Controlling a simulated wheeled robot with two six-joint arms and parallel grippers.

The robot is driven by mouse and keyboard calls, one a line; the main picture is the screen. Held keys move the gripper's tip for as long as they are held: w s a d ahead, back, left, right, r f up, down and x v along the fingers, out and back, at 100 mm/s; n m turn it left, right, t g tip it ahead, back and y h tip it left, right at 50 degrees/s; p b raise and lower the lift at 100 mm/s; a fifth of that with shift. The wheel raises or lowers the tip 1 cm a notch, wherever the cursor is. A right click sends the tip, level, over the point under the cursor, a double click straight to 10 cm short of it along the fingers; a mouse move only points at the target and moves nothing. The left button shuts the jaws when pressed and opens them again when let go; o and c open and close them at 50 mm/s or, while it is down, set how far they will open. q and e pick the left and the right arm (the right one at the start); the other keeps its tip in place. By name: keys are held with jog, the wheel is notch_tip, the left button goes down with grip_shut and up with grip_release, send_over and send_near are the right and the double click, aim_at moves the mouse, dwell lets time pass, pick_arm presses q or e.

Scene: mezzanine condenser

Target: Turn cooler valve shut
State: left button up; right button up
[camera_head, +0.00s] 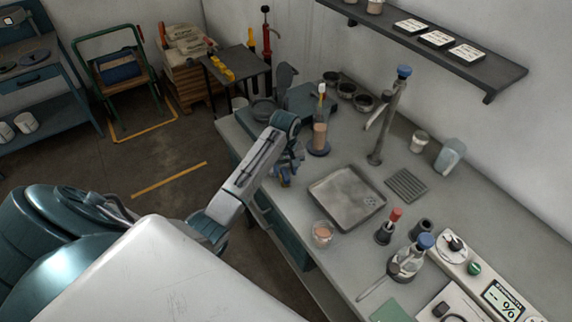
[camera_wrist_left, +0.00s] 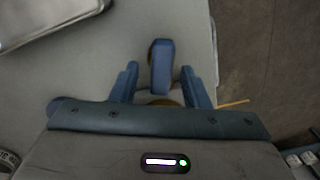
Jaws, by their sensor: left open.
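A blue valve handle (camera_wrist_left: 161,64) with a brass-coloured part below it shows in the left wrist view, at the edge of the pale worktop. My left gripper (camera_head: 286,174) is open at the worktop's left edge in the head view. In the left wrist view the open gripper (camera_wrist_left: 159,75) has one blue finger on either side of the handle, with visible gaps. The handle reaches beyond the fingertips. The valve body is mostly hidden by the gripper. My right gripper is in neither view.
A wall shelf (camera_head: 480,70) is above. Open floor (camera_head: 150,160) lies left.

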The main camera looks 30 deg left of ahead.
pick_arm(q)
jog(key=shift+s+d+f, duration=0.1)
jog(key=shift+s, duration=0.15)
grip_shut()
jog(key=shift+w, duration=0.1)
jog(key=m, duration=0.6)
jog(key=shift+m, duration=0.3)
jog(key=m, duration=0.6)
jog(key=shift+m, duration=0.4)
dwell(0.4)
grip_release()
